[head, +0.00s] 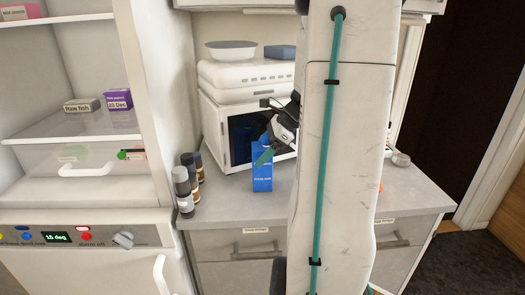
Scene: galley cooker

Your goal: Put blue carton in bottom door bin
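The blue carton (262,178) stands upright on the grey counter, in front of a white microwave-like box. My gripper (266,152) is at the top of the carton, with a teal finger in front of its upper part. I cannot tell whether the fingers touch it or are closed on it. My arm covers the middle right of the view and part of the gripper. I cannot make out a bottom door bin; the open fridge (150,100) at the left shows shelves and a clear drawer (45,160).
Several dark-capped bottles (184,190) stand left of the carton. Behind it is the microwave-like box (211,130), with a white appliance (245,75) and a grey bowl (231,46) above. Fridge shelves hold a grey box (82,105) and a purple box (117,99). Counter in front of the carton is clear.

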